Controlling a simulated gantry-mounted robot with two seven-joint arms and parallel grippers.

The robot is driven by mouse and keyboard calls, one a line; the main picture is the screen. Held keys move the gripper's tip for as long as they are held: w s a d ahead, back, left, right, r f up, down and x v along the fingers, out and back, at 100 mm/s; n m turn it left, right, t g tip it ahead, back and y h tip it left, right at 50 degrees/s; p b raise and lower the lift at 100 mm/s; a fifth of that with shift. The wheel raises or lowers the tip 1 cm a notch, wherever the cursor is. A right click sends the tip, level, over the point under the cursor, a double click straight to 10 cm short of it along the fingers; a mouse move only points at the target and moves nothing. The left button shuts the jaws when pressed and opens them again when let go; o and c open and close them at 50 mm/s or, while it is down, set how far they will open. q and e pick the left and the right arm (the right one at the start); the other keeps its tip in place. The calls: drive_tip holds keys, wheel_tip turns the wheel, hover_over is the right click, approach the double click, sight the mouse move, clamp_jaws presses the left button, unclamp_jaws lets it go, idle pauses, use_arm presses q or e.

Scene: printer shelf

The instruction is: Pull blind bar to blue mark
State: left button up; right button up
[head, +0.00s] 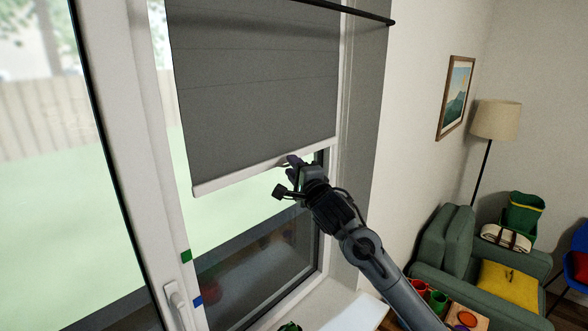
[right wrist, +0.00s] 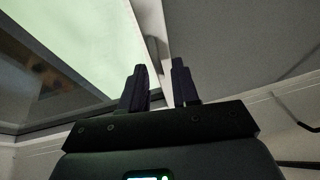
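The grey roller blind (head: 255,85) hangs over the upper part of the window. Its white blind bar (head: 235,177) runs along the lower edge and looks tilted in the picture. The blue mark (head: 197,301) is on the white window frame, well below the bar's left end. My right gripper (head: 294,163) is at the bar, right of its middle. Finger contact is partly hidden. My left gripper is not in view.
A green mark (head: 187,256) sits above the blue one. A window handle (head: 178,300) is at the lower left of the frame. A black rod (head: 350,10) crosses above the blind. A green armchair (head: 455,250) and a lamp (head: 496,120) stand at the right.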

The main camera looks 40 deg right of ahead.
clamp_jaws()
idle(1.2)
